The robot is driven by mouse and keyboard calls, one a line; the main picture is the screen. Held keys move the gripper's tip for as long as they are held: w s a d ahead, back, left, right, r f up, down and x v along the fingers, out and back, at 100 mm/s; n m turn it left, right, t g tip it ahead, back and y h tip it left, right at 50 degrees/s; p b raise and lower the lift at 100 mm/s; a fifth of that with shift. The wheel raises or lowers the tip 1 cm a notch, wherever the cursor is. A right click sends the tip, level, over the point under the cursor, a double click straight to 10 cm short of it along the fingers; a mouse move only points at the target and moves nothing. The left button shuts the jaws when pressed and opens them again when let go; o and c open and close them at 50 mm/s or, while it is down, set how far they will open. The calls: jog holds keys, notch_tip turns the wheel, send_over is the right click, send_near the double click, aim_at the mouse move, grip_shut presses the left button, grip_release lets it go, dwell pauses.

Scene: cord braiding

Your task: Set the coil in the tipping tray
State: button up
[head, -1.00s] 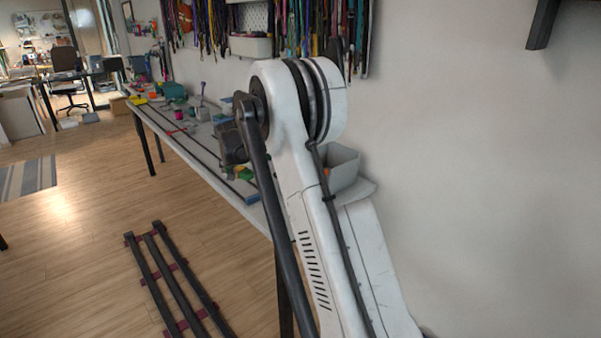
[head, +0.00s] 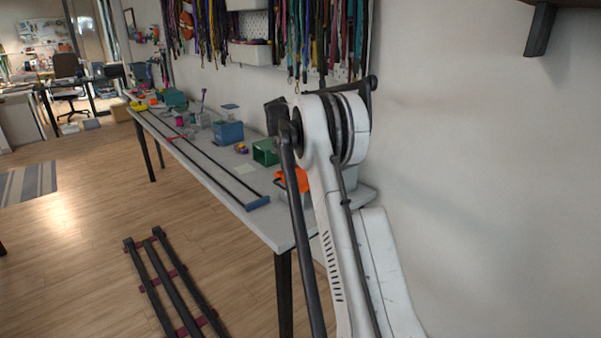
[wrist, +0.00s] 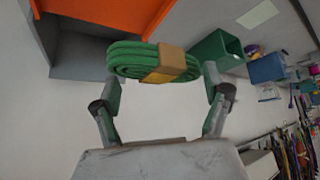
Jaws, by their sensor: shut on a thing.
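A green cord coil (wrist: 130,58) with a tan band around it shows in the wrist view. My gripper (wrist: 160,80) is shut on it, one finger at each end of the coil. An orange tray-like piece (wrist: 120,10) with a grey bin (wrist: 85,55) under it lies just beyond the coil; it may be the tipping tray. In the head view the orange piece (head: 292,180) shows near the near end of the table, partly behind my arm. The coil and my gripper are hidden there.
A long grey table (head: 262,222) runs along the wall. A green open box (head: 265,152) and a blue box (head: 228,132) stand on it. A dark-edged track (head: 215,165) lies along it. Hanging cords (head: 300,40) line the wall above.

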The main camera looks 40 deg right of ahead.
jog(key=s+f, duration=0.1)
jog(key=s, duration=0.1)
jog(key=s+f, duration=0.1)
jog(key=s, duration=0.1)
jog(key=s+f, duration=0.2)
jog(key=shift+s+a+f, duration=0.1)
jog(key=shift+s, duration=0.25)
jog(key=shift+f, duration=1.9)
jog(key=shift+f, duration=0.1)
jog(key=o, duration=1.8)
jog(key=shift+o, duration=0.2)
